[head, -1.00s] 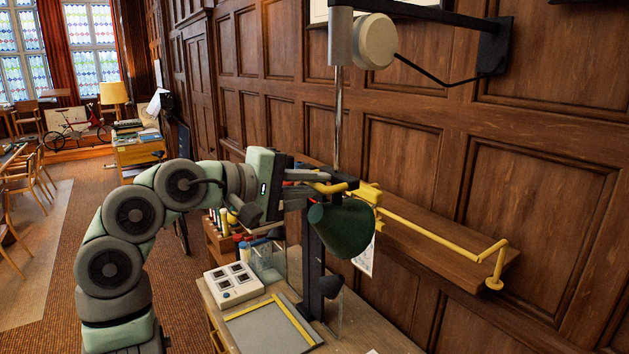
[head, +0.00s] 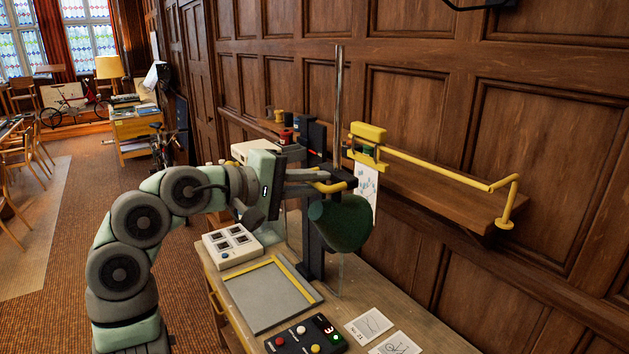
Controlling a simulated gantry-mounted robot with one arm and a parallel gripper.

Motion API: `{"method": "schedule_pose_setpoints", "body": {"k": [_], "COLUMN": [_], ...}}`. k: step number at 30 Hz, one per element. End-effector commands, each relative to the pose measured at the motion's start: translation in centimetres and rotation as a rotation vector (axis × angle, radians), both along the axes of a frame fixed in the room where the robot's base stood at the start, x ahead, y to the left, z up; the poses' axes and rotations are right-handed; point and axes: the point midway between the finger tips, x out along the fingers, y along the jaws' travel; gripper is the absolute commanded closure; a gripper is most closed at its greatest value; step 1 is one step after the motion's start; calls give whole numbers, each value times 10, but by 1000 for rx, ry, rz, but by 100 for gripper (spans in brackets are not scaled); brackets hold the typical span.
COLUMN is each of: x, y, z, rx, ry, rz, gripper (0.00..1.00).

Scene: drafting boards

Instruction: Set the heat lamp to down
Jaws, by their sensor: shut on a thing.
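The heat lamp shows as a dark green dome shade (head: 345,224) right of centre in the head view, above the desk. A yellow curved handle (head: 337,187) is at the top of the shade. My gripper (head: 318,181) reaches in from the left and is shut on this handle. The gripper's fingers hide part of the handle and of the fittings behind it. A thin chrome rod (head: 339,105) rises above the lamp. A dark upright post (head: 314,245) stands just left of the shade.
A grey board with a yellow edge (head: 268,298), a white box (head: 233,245), a button panel (head: 306,337) and cards (head: 369,322) lie on the desk. A yellow wall arm (head: 430,167) extends right beside a wooden shelf (head: 455,218).

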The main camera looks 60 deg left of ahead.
Motion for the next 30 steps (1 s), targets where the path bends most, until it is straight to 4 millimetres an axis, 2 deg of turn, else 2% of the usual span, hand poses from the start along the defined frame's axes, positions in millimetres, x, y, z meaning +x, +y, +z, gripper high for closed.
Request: {"method": "schedule_pose_setpoints", "body": {"k": [1,9,17,22,30], "x": [0,0,-2,-22,-75], "y": [2,1,1,0,-9], "z": [-7,-5,-4,0,11], "rx": [-9,-7,-5,-2,-3], "ry": [11,7,5,4,7], "rz": [1,1,2,6,5], "gripper": [87,66,66,66,66]}}
